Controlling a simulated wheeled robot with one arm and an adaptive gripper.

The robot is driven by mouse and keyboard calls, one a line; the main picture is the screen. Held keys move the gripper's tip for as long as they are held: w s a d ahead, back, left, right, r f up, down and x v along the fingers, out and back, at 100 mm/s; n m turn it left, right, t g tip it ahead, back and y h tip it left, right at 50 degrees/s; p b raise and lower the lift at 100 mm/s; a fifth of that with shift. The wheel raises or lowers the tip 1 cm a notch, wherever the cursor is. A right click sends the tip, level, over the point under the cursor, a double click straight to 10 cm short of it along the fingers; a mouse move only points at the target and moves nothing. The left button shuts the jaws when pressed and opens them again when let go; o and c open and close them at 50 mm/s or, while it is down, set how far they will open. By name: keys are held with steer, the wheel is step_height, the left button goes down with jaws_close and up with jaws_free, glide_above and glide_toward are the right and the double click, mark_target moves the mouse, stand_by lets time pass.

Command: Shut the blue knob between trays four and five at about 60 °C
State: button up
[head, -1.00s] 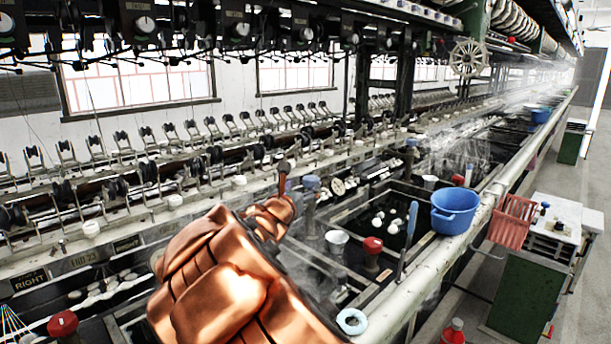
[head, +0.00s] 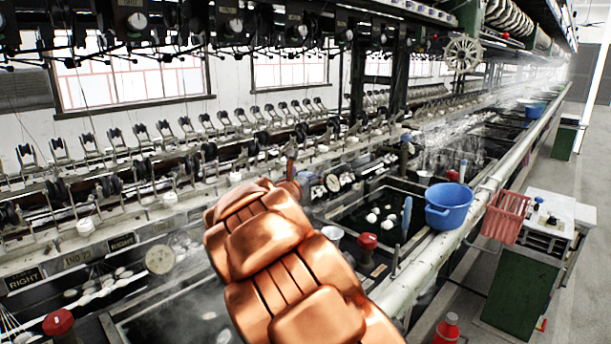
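A pale blue knob (head: 307,179) stands on the basin row just right of my arm's far end; its lower part is hard to make out. My copper arm reaches in from the bottom and covers the basins behind it. A thin brown part (head: 291,169) at its far end, probably my gripper, shows close to the left of the blue knob. Its fingers are too hidden to tell open from shut, and contact with the knob cannot be told. A red knob (head: 367,242) stands right of my arm, another red knob (head: 59,323) at the lower left. No temperature reading is legible.
A blue tub (head: 452,207) sits on the pale front rail (head: 412,282). A blue-handled tool (head: 406,219) stands upright beside a dark basin with white cocoons (head: 372,218). A red basket (head: 507,218), a green cabinet (head: 518,292) and a red bottle-like object (head: 447,328) stand right.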

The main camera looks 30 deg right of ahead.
steer(key=c, duration=1.1)
steer(key=p, duration=0.2)
steer(key=m+g+h+p, duration=0.1)
steer(key=p, duration=0.2)
steer(key=shift+w+a+r, duration=0.1)
steer(key=shift+r, duration=0.25)
steer(key=m+g+h+p, duration=0.1)
steer(key=m+g+p, duration=0.1)
steer(key=p, duration=0.4)
steer(key=shift+f+g, duration=0.1)
steer(key=shift+g, duration=0.5)
steer(key=m+g+p, duration=0.1)
steer(key=p, duration=0.1)
steer(key=m+g+h+p, duration=0.1)
steer(key=g+p, duration=0.1)
steer(key=p, duration=0.1)
steer(key=shift+f+m+g+h, duration=0.15)
steer(key=shift+m+g+h, duration=0.15)
steer(key=shift+m+g+p, duration=1)
steer(key=shift+g+p, duration=0.4)
steer(key=shift+g, duration=0.2)
steer(key=shift+f+m+g+p, duration=0.1)
steer(key=shift+m+g+p, duration=0.2)
steer(key=shift+g, duration=0.2)
